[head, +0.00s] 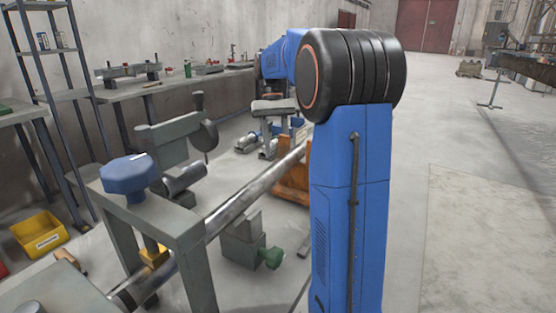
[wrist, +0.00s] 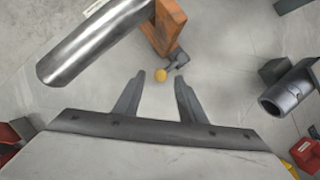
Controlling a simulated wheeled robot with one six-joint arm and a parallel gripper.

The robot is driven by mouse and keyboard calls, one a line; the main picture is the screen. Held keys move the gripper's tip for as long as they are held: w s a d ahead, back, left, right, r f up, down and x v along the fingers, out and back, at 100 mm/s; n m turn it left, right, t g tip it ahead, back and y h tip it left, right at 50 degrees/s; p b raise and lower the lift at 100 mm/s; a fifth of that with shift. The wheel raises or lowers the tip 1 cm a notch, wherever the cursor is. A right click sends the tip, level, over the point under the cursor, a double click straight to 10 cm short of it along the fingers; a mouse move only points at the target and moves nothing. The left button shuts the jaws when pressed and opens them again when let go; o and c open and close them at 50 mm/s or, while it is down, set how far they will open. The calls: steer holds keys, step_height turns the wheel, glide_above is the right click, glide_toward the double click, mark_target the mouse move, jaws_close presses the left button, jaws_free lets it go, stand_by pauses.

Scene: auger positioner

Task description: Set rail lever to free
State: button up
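A small yellow ball knob (wrist: 161,75) shows in the wrist view, beside a small dark grey bracket (wrist: 178,60) at the end of an orange-brown support (wrist: 161,28). It may be the end of the rail lever; the lever's shaft and setting cannot be made out. My gripper (wrist: 158,80) is open, with the knob seen between its two fingertips. I see no contact, and the height gap is unclear. In the head view the orange support (head: 293,186) stands partly behind my blue arm, and the knob is not visible there.
A steel tube (wrist: 92,42) lies close left of the knob; in the head view the long tube (head: 245,195) runs past a grey frame with a blue knob (head: 128,176). A grey cylinder (wrist: 287,92) is at right. A yellow bin (head: 38,234) is left. Floor at right is clear.

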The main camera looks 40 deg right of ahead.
steer(key=v, duration=0.7)
steer(key=x, duration=1.2)
steer(key=shift+w, duration=0.1)
steer(key=shift+r, duration=0.2)
